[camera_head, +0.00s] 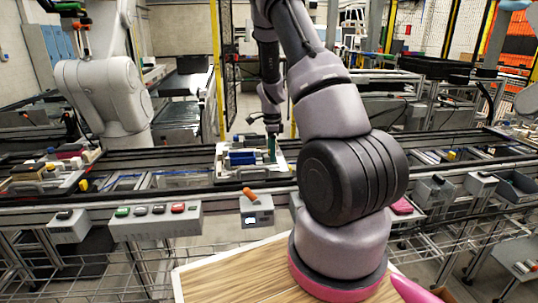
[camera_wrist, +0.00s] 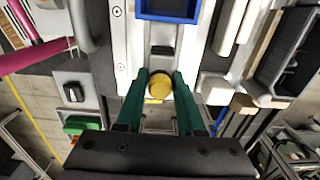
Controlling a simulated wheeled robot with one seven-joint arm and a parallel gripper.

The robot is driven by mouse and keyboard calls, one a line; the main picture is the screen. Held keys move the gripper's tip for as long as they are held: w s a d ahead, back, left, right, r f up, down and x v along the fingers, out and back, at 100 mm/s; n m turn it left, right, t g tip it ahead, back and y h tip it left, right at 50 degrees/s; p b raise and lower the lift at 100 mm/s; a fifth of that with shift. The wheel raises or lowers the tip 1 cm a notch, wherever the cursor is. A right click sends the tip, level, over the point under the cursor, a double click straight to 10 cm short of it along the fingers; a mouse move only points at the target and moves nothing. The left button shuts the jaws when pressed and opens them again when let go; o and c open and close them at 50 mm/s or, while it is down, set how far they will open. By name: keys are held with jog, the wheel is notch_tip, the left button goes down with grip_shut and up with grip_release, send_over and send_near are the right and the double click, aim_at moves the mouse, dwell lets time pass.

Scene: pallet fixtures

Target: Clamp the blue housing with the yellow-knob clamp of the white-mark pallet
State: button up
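In the wrist view the yellow knob (camera_wrist: 159,86) of the clamp sits between the green fingers of my gripper (camera_wrist: 160,84). The fingers flank it closely on both sides with no clear gap. A small black clamp part (camera_wrist: 162,51) lies beyond the knob, towards the blue housing (camera_wrist: 168,18), which is cut off by the top edge. A gap shows between the black part and the housing. In the head view the blue housing (camera_head: 242,157) sits on a light pallet (camera_head: 223,165), with my gripper (camera_head: 272,150) upright at its right.
Another pallet (camera_head: 45,180) with coloured parts stands on the conveyor (camera_head: 165,180) at the left. A grey box with an orange knob (camera_head: 251,205) and a button panel (camera_head: 155,220) line the front. Pale blocks (camera_wrist: 232,28) stand close right of the housing in the wrist view.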

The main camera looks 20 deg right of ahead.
aim_at(265, 155)
grip_shut()
jog(key=shift+a, duration=0.15)
jog(key=shift+w+a, duration=0.2)
jog(key=shift+a, duration=0.3)
jog(key=shift+w+a, duration=0.15)
jog(key=shift+a, duration=0.35)
jog(key=o, duration=0.6)
grip_release()
jog(key=shift+c, duration=0.2)
jog(key=shift+r, duration=4)
